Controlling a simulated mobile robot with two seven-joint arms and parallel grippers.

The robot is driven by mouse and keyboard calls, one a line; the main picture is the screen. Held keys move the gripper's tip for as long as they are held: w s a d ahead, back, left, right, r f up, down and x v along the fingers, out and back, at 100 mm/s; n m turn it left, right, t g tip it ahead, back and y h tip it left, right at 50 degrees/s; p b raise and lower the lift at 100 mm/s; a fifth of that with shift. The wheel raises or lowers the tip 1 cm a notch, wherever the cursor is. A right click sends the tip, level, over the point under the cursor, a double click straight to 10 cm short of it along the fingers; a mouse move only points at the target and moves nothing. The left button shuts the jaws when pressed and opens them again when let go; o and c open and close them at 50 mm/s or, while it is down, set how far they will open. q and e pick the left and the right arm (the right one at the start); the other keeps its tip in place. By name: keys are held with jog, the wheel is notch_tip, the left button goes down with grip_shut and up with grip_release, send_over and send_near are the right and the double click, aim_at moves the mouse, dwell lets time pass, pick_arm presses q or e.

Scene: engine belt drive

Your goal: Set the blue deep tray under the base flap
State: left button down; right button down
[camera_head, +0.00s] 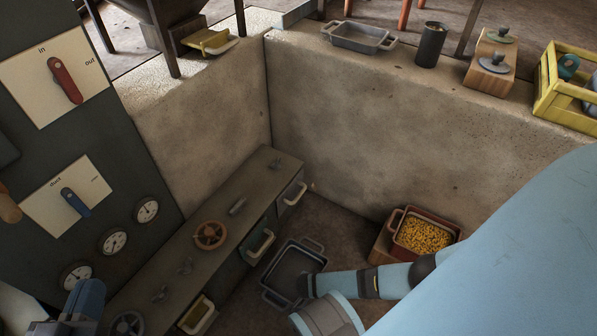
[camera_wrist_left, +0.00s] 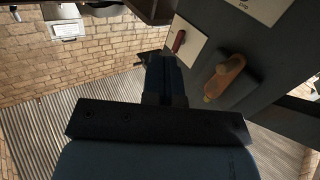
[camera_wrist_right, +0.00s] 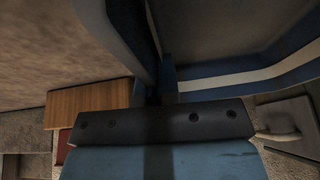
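The blue deep tray (camera_head: 291,264) is on the floor beside the low cabinet, with a looped handle at each end. Its blue wall with a pale stripe (camera_wrist_right: 255,75) fills the top of the right wrist view. My right gripper (camera_head: 303,284) is at the tray's right-hand wall; its fingers (camera_wrist_right: 158,85) appear closed on that wall, though the contact is partly hidden. My left gripper (camera_head: 88,296) is in front of the dark control panel, with its fingers (camera_wrist_left: 165,70) together and empty. Flaps with pale handles (camera_head: 260,246) line the cabinet front; I cannot tell which is the base flap.
A red tray of yellow pieces (camera_head: 423,236) stands on a wooden block by the concrete wall. The cabinet top (camera_head: 238,207) carries a brown handwheel (camera_head: 209,235). A grey tray (camera_head: 358,37), a dark cup (camera_head: 430,44) and a yellow crate (camera_head: 566,118) stand on the ledge.

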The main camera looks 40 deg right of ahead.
aim_at(298, 275)
jog(key=shift+w+a+r, duration=0.1)
jog(key=shift+w+a, duration=0.15)
jog(key=shift+w, duration=0.35)
jog(key=shift+w+a, duration=0.2)
jog(key=shift+w, duration=0.35)
jog(key=w+b, duration=0.1)
jog(key=w+a+b, duration=0.1)
jog(key=w+b, duration=0.1)
jog(key=w, duration=0.1)
jog(key=shift+a+f, duration=0.25)
jog(key=shift+a, duration=0.15)
jog(key=shift+d+f+b, duration=0.1)
jog(key=shift+f+b, duration=0.2)
jog(key=shift+f, duration=0.05)
jog(key=shift+r, duration=0.1)
jog(key=shift+s+f, duration=0.1)
jog(key=shift+f, duration=0.1)
jog(key=c, duration=1.4)
grip_release()
pick_arm(q)
jog(key=m, duration=0.1)
jog(key=w+a+m+t, duration=0.1)
jog(key=shift+w+a+r+m+h, duration=0.1)
jog(key=shift+w+r+m+h, duration=0.2)
jog(key=shift+r+h, duration=0.1)
pick_arm(e)
jog(key=shift+o, duration=0.2)
